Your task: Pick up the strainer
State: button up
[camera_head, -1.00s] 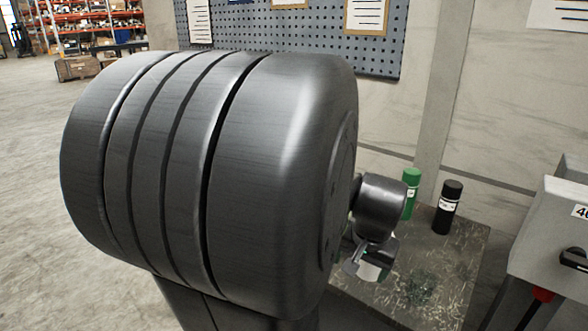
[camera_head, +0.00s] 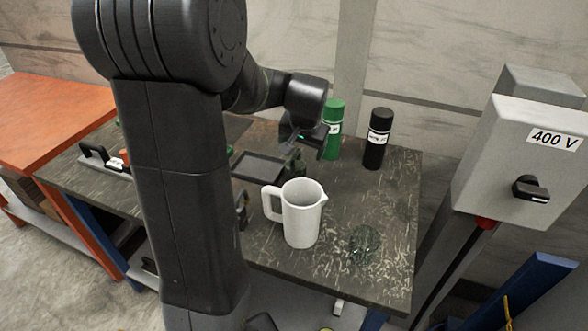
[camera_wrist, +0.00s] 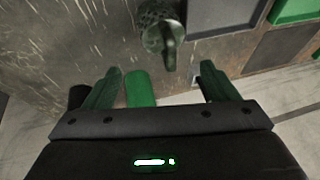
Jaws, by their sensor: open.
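A dark green cup-like piece with a perforated side and a handle, which looks like the strainer (camera_wrist: 158,28), is at the top middle of the wrist view, beside a grey tray. In the head view, a dark green piece (camera_head: 297,164) below my gripper seems to be the same thing, partly hidden. My gripper (camera_wrist: 160,70) is open, with nothing held between its fingers. It also shows in the head view (camera_head: 312,145), above the back of the table, near a green canister.
A green canister (camera_head: 332,130) and a black canister (camera_head: 378,140) stand at the back. A white pitcher (camera_head: 301,215) stands in front, with an unclear glassy dark heap (camera_head: 363,243) to its right. A grey tray (camera_head: 258,168) lies left. The table's (camera_head: 385,215) right side is mostly clear.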

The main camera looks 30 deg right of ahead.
aim_at(298, 161)
jog(key=shift+a+p+x, duration=0.1)
jog(key=shift+p+x, duration=0.1)
jog(key=shift+x, duration=1.65)
jog(key=shift+a+p+x, duration=0.15)
jog(key=shift+x, duration=1.65)
jog(key=shift+w, duration=0.2)
jog(key=shift+c, duration=0.2)
jog(key=c, duration=1.1)
jog(key=shift+c, duration=0.2)
jog(key=shift+r, duration=0.15)
